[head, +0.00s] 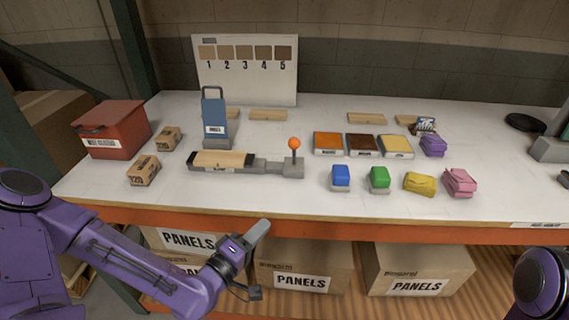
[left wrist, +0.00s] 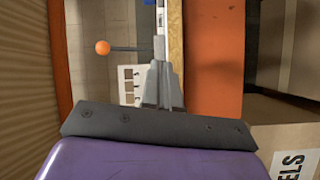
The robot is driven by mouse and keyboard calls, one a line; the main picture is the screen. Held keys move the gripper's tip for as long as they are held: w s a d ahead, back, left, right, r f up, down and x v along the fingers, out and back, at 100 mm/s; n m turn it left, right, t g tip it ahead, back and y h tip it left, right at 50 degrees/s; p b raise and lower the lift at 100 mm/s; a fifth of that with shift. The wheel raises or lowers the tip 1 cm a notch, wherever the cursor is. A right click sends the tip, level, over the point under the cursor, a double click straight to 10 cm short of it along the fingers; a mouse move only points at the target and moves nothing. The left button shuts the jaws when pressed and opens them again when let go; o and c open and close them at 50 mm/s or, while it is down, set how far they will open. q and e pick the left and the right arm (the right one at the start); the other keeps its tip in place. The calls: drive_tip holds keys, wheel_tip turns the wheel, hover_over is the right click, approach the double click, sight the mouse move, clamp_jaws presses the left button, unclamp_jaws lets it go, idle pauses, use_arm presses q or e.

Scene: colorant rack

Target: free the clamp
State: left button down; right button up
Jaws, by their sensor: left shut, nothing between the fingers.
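The clamp (head: 276,167) is a low grey fixture on the bench. Its lever, topped by an orange ball (head: 294,143), stands upright at the right end. A light wood panel (head: 222,159) lies in the fixture's left part. The orange ball also shows in the left wrist view (left wrist: 102,47), left of the fingers. My left gripper (head: 264,226) is shut and empty, in front of the bench edge, below and nearer than the clamp. Its closed fingers also show in the left wrist view (left wrist: 161,72). My right arm shows only at the lower right corner; its gripper is out of frame.
A blue-grey holder (head: 214,118) stands just behind the clamp. A red bin (head: 113,131) and small cartons (head: 144,171) sit left. Stain trays (head: 328,144), blue (head: 340,178) and green (head: 379,180) blocks, and yellow and pink cloths (head: 459,182) lie right. The orange bench edge (head: 330,230) runs in front.

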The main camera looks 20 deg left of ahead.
use_arm(q)
wheel_tip(320, 180, up, 8)
drive_tip(key=a+n+t, duration=0.1)
drive_tip(key=t, duration=0.2)
drive_tip(key=shift+w+a+f+t, duration=0.25)
drive_tip(key=shift+a+t, duration=0.1)
drive_tip(key=shift+t, duration=0.05)
drive_tip(key=b, duration=0.6)
approach(292, 148)
drive_tip(key=p+x, duration=0.1)
drive_tip(key=x, duration=0.5)
drive_tip(key=shift+w+r, duration=0.1)
drive_tip(key=shift+w, duration=0.35)
